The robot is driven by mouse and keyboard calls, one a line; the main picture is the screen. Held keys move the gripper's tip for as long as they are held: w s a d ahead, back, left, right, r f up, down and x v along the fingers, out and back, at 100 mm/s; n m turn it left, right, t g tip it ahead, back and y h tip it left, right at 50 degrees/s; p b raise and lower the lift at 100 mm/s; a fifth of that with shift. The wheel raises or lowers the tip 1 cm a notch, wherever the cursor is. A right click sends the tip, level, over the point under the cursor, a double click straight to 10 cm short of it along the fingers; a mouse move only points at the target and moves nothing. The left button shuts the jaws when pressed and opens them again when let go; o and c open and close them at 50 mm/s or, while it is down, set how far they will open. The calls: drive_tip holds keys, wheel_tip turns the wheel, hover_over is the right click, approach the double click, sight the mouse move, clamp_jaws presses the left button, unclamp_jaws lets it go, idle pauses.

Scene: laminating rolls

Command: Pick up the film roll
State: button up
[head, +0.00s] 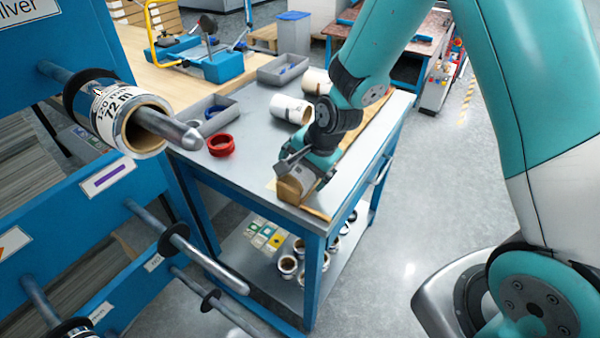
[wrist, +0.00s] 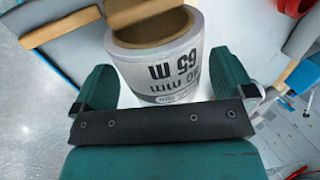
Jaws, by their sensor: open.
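The film roll (wrist: 165,70) is white with a brown cardboard core and black print reading "65 m", upside down in the wrist view. It lies at the near end of the grey table (head: 258,150), largely covered by my gripper (head: 305,172) in the head view. In the wrist view my gripper (wrist: 166,66) is open, with one teal finger on each side of the roll. The roll is between the fingers; a gap shows at the left, and contact at the right cannot be told.
Two more white rolls (head: 292,108) (head: 316,80) lie farther back on the table. A red ring (head: 221,145) sits at its left edge. A blue rack at left carries a roll (head: 125,115) on a protruding metal spindle (head: 175,130). Several rolls stand on the lower shelf (head: 265,285).

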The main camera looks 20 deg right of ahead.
drive_tip(key=shift+x, duration=1.05)
drive_tip(key=shift+c, duration=0.2)
drive_tip(key=c, duration=0.7)
drive_tip(key=shift+c, duration=0.5)
drive_tip(key=shift+r, duration=0.15)
